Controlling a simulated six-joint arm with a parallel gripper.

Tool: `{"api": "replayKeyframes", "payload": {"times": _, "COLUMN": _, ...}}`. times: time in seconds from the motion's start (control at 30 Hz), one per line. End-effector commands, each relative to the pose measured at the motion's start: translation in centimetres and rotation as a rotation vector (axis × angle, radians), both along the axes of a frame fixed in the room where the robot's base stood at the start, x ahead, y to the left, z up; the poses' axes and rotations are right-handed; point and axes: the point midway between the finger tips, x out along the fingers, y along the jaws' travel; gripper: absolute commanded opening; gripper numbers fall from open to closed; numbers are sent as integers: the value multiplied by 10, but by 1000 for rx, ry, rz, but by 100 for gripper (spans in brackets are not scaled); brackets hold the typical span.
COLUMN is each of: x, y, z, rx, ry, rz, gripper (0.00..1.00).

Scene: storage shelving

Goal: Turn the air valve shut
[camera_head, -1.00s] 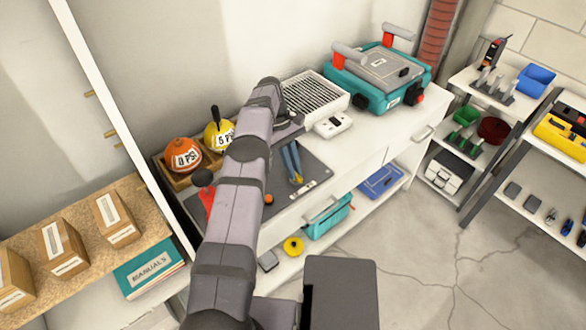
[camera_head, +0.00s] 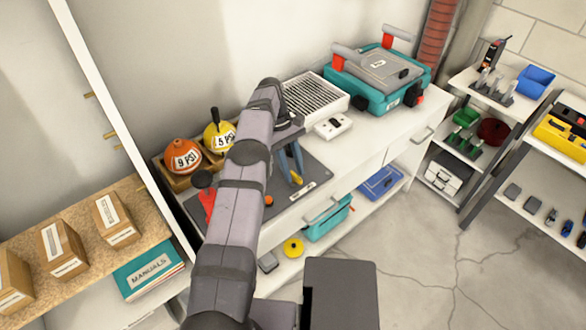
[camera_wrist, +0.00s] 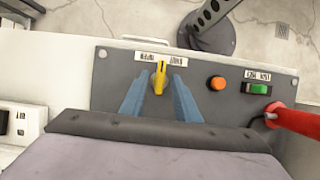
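The air valve is a small yellow handle (camera_wrist: 159,78) on a dark grey panel (camera_wrist: 108,88) on the bench. In the wrist view it stands nearly upright in the picture, just below two small white labels, whose words I cannot read surely. My gripper (camera_wrist: 160,100) has two blue fingers, one on each side of the handle, with a visible gap to each. It is open and holds nothing. In the head view the gripper (camera_head: 291,164) reaches down over the panel, beside the yellow handle (camera_head: 297,179). My arm hides part of the panel there.
An orange button (camera_wrist: 217,83), a green switch (camera_wrist: 260,89) and a red lever (camera_wrist: 297,120) lie to the right in the wrist view. A white grille box (camera_head: 316,97) is nearby.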

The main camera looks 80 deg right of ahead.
Motion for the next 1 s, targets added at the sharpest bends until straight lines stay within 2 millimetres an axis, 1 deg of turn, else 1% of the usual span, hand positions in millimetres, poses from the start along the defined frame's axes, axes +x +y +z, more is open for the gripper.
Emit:
{"api": "replayKeyframes", "payload": {"times": 0.17, "x": 0, "y": -1, "z": 10, "rx": -3, "ry": 0, "rz": 1, "gripper": 29}}
{"api": "replayKeyframes", "payload": {"times": 0.27, "x": 0, "y": -1, "z": 22, "rx": -4, "ry": 0, "rz": 0, "gripper": 29}}
{"api": "replayKeyframes", "payload": {"times": 0.37, "x": 0, "y": -1, "z": 39, "rx": -5, "ry": 0, "rz": -1, "gripper": 29}}
{"api": "replayKeyframes", "payload": {"times": 0.5, "x": 0, "y": -1, "z": 66, "rx": -4, "ry": 0, "rz": 0, "gripper": 29}}
{"api": "replayKeyframes", "payload": {"times": 0.63, "x": 0, "y": 0, "z": 85, "rx": -2, "ry": 0, "rz": -1, "gripper": 29}}
{"api": "replayKeyframes", "payload": {"times": 0.8, "x": 0, "y": 0, "z": 97, "rx": 0, "ry": 0, "rz": 0, "gripper": 29}}
{"api": "replayKeyframes", "payload": {"times": 1.0, "x": 0, "y": 0, "z": 100, "rx": 0, "ry": 0, "rz": 0, "gripper": 29}}
